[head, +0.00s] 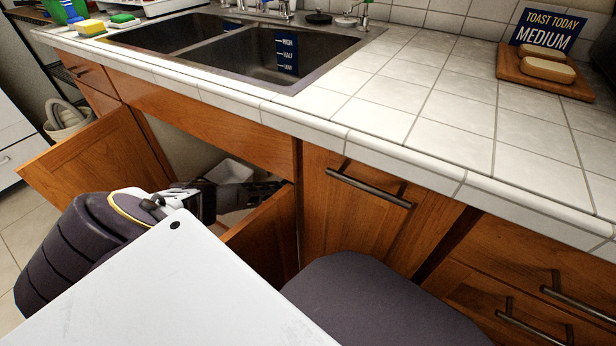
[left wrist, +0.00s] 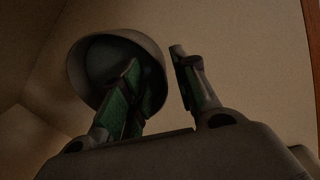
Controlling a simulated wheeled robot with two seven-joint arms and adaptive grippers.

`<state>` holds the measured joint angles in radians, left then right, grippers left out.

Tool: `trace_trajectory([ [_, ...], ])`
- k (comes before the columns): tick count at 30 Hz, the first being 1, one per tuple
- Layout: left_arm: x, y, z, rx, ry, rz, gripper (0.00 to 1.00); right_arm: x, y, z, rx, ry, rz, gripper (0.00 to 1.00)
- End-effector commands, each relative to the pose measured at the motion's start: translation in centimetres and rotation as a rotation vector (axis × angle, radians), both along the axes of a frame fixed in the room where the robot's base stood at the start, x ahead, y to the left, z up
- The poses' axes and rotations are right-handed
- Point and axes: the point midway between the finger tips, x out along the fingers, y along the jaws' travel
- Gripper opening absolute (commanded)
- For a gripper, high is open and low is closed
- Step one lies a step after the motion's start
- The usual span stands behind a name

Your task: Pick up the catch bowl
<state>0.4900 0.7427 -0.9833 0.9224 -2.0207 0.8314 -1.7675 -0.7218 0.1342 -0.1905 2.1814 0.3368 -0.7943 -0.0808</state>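The catch bowl is a pale round bowl (head: 232,170) inside the open cabinet under the sink, partly hidden by my left arm and the cabinet edge. In the left wrist view the bowl (left wrist: 90,62) is dim and shows its open side. My left gripper (left wrist: 160,88) is open. Its left finger overlaps the inside of the bowl, and its right finger is outside the right rim with a gap. I cannot tell if the left finger touches the bowl. In the head view the left gripper (head: 262,190) reaches into the cabinet. My right gripper is not in view.
The left cabinet door (head: 95,165) and right door (head: 265,240) stand open around my arm. Above are the counter (head: 420,100) and a double sink (head: 240,55) with a blue level gauge (head: 286,52). A bread board (head: 520,75) sits right. The cabinet interior is dark.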

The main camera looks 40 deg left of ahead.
Motion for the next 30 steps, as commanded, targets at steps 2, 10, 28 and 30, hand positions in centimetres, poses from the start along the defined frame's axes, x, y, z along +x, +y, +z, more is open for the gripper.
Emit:
trace_trajectory([
  [2, 0.0, -0.1, -0.7, 0.0, 0.0, -0.001, 0.29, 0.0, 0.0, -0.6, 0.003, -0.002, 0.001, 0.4],
  [10, -0.1, -0.2, -1.6, 0.0, 0.0, -0.004, 0.29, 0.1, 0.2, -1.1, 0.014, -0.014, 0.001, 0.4],
  [28, -0.1, -0.2, -1.6, 0.0, 0.0, -0.004, 0.18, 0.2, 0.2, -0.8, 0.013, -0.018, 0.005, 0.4],
  [30, -0.1, -0.2, -1.6, 0.0, 0.0, -0.004, 0.09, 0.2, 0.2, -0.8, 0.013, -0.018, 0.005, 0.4],
])
